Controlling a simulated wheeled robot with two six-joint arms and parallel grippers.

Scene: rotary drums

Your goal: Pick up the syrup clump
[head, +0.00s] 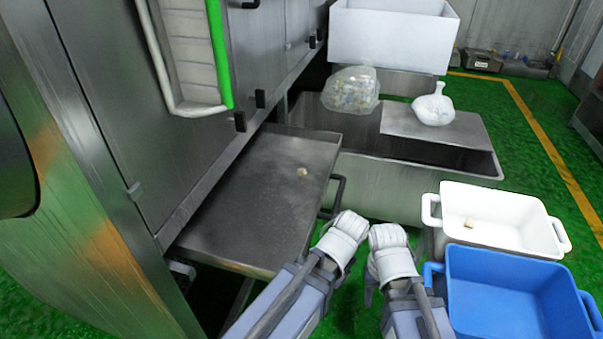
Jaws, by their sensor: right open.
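A small pale tan syrup clump (302,172) lies on the flat metal tray (235,225) that sticks out from the machine. A second small tan clump (469,223) lies inside the white bin. My right gripper (369,288) shows only in part, low between my two arms, to the right of the tray and apart from both clumps. It is open, and I see nothing in it. My left arm reaches up to beside the tray's right edge, but its gripper does not show.
The white bin (493,242) and a blue bin (512,268) stand at the right. Behind is a metal trough (390,185) with a clear bag (351,90) and a white bag (433,108). A black handle (338,192) juts from the tray's right side. Most of the tray is bare.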

